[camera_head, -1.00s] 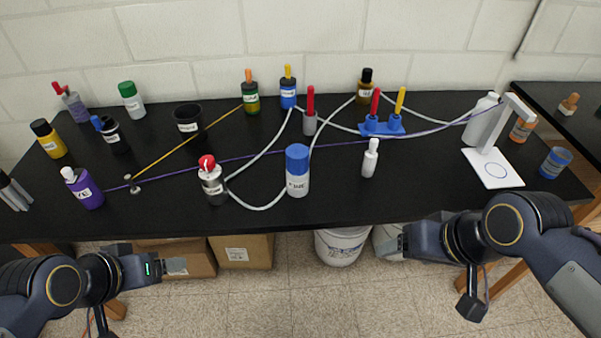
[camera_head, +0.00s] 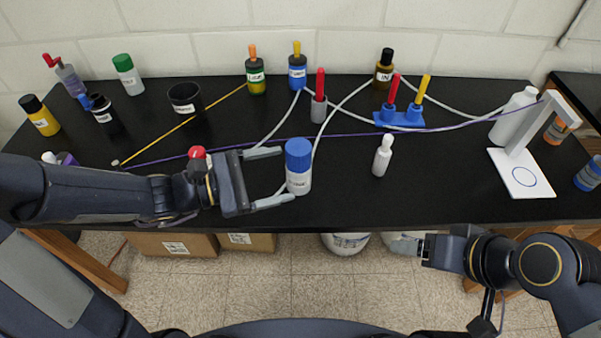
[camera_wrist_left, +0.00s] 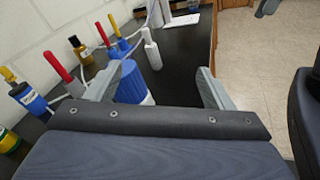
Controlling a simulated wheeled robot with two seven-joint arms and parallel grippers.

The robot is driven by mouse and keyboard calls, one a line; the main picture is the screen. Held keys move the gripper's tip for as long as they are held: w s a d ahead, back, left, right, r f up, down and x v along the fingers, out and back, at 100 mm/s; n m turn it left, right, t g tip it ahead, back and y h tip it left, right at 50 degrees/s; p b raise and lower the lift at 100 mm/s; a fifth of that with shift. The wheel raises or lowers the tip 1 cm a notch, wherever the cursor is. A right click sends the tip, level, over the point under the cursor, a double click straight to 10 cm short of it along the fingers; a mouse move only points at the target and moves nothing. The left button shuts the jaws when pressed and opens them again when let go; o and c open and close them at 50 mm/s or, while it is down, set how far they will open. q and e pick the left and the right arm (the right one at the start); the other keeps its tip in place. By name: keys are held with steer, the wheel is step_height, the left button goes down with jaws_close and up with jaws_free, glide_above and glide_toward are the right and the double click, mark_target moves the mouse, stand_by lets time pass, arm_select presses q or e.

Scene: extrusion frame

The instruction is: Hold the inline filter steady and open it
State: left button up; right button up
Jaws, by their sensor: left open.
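The inline filter appears to be the white canister (camera_head: 299,182) with a blue cap (camera_head: 298,154), upright on the black bench with pale tubing beside it. Its label is too small to read surely. My left gripper (camera_head: 287,174) is open, reaching in from the left, with one finger on the far side and one on the near side of the canister. In the left wrist view the blue cap (camera_wrist_left: 133,84) shows between the spread fingers; its lower part is hidden by the gripper body. My right gripper (camera_head: 430,248) is off the bench's front edge, clear of the canister; its jaw state is unclear.
A white dropper bottle (camera_head: 382,156) stands right of the canister, and a grey red-topped piece (camera_head: 319,101) behind it. A blue double holder (camera_head: 398,118) is farther right. A red-capped item (camera_head: 197,153) is mostly hidden behind my left gripper. Tubing crosses the bench (camera_head: 345,205).

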mark_target(305, 151)
arm_select(q)
steer(key=w+f+n+t, duration=0.1)
steer(key=n, duration=0.1)
steer(key=w+f+n+t, duration=0.1)
steer(key=w+n, duration=0.1)
steer(key=w+f+n+t, duration=0.1)
steer(key=w+f+n, duration=0.1)
steer(key=shift+w+a+t+y, duration=0.2)
steer(key=shift+t+y, duration=0.1)
steer(key=shift+t, duration=0.1)
steer(key=shift+n, duration=0.3)
steer(key=p+x, duration=0.1)
steer(key=x, duration=0.7)
steer(key=shift+r, duration=0.1)
steer(key=shift+a, duration=0.1)
steer(key=c, duration=1.4)
